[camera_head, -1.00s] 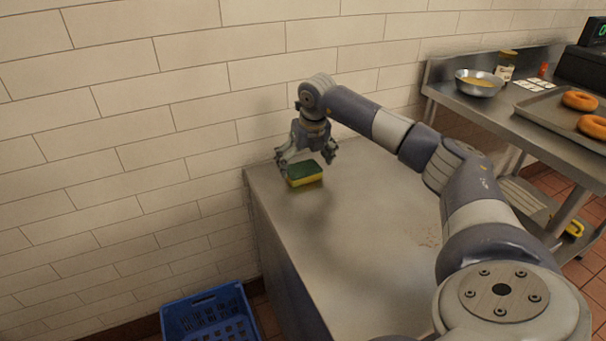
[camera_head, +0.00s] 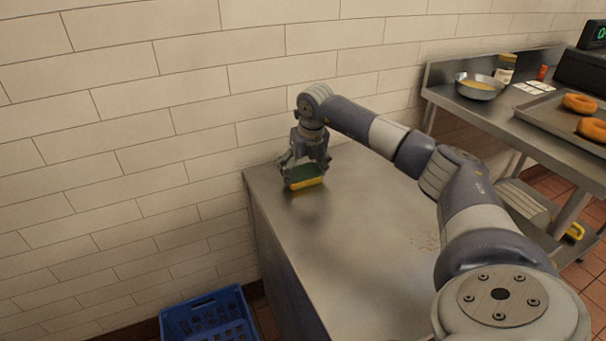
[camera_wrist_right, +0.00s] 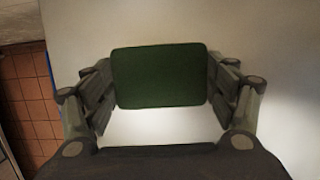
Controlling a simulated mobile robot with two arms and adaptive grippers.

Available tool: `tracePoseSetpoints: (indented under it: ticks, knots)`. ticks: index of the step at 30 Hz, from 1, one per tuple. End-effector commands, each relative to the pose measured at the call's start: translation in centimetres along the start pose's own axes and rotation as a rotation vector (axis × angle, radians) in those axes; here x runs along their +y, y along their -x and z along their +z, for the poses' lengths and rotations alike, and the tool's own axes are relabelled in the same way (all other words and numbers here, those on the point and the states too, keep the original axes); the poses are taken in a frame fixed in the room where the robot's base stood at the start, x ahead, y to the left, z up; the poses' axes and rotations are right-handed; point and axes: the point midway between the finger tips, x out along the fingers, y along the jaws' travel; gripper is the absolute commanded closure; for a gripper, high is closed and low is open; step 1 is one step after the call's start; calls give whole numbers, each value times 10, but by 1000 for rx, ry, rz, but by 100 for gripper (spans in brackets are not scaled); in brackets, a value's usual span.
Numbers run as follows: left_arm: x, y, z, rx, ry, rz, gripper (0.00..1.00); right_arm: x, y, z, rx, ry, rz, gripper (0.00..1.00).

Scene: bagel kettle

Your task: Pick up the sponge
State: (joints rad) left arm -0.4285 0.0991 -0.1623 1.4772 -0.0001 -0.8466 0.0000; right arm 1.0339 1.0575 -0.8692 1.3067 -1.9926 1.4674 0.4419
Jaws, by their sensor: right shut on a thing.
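The sponge (camera_head: 305,177), green on top and yellow below, is at the far left corner of the steel counter (camera_head: 350,240). My right gripper (camera_head: 304,174) is over it from above, with a finger at each end, and is shut on it. In the right wrist view the sponge's green face (camera_wrist_right: 158,76) fills the space between the two fingers of my right gripper (camera_wrist_right: 160,85). I cannot tell whether the sponge is touching the counter or just above it. My left gripper is not in view.
A tiled wall stands behind and left of the counter. A blue crate (camera_head: 207,315) is on the floor at the counter's left. A steel table on the right holds a bowl (camera_head: 479,87), a jar (camera_head: 505,67) and a tray with bagels (camera_head: 579,103). The counter's middle is bare.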

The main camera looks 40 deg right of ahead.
Motion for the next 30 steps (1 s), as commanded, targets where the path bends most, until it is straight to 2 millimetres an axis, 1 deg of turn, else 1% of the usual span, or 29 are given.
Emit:
tracePoseSetpoints:
  ticks: [4, 7, 11, 13, 14, 15, 20, 24, 30]
  knots:
    - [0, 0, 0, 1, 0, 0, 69, 0, 4, 1, -1, 0, 0, 30]
    - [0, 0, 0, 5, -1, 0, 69, 0, 11, 4, -1, 0, 0, 30]
    - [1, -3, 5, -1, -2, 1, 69, 0, 28, 9, -4, 0, 1, 30]
    - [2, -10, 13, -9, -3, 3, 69, -1, 38, 11, -3, 0, 0, 30]
    - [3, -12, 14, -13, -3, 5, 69, -7, 36, 3, 1, -1, -5, 30]
    - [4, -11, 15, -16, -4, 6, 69, -11, 38, -3, 1, -1, -5, 30]
    - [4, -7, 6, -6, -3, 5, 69, -31, 50, -35, 2, 0, -8, 30]
    - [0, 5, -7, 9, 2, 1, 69, -48, 61, -64, 3, -1, -8, 30]
    - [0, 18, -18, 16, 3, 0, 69, -67, 73, -94, 2, 0, -6, 30]
